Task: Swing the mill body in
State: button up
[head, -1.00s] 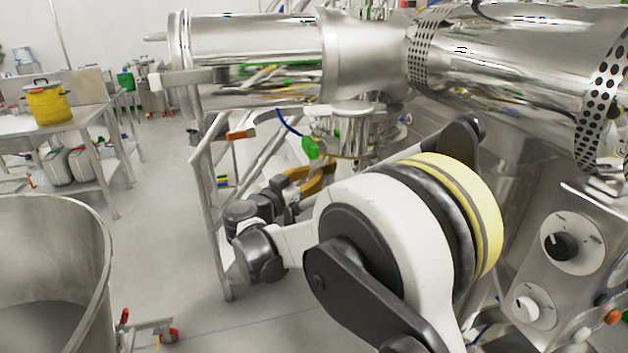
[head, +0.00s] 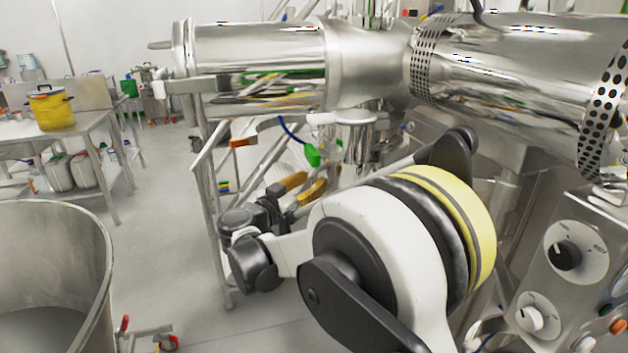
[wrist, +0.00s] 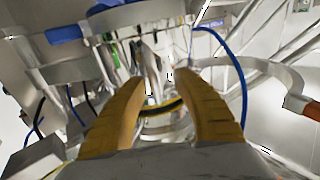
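A polished steel body with a pale flange, which looks like the mill body (head: 357,140), hangs below the large steel vessel in the head view. A green handle (head: 313,155) and a blue hose are beside it. My gripper (head: 306,184) is below and left of it, with its tan fingers apart. In the wrist view my gripper (wrist: 165,78) is open, with nothing clearly held. A black-and-yellow ring (wrist: 165,108) and shiny metal parts show beyond and between the fingers. I cannot tell whether the fingers touch anything. My forearm hides the lower part of the machine.
The large horizontal steel vessel (head: 258,55) spans the top. A control panel (head: 570,270) with knobs is close at right. Steel railings (head: 212,190) stand left of my gripper. A round steel bin (head: 50,275) is at front left.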

jog(key=v, duration=1.1)
jog(key=shift+w+d, duration=0.1)
jog(key=s+d+f+n+g+y, duration=0.1)
jog(key=s+d+n+g+y, duration=0.2)
jog(key=d, duration=0.7)
jog(key=s+d+n+g, duration=0.1)
jog(key=s+d+g, duration=0.25)
jog(key=d, duration=0.65)
jog(key=s+d+f+n+y, duration=0.1)
jog(key=s+f+y, duration=0.1)
jog(key=s, duration=0.5)
jog(key=s+d+f+n+y, duration=0.1)
jog(key=s+d+f+y, duration=0.1)
jog(key=s, duration=0.5)
jog(key=s+d+f+n+y, duration=0.1)
jog(key=s+d+f+y, duration=0.1)
jog(key=s, duration=0.6)
jog(key=shift+f+g+y, duration=0.45)
jog(key=shift+f+y, duration=0.25)
jog(key=shift+y, duration=0.1)
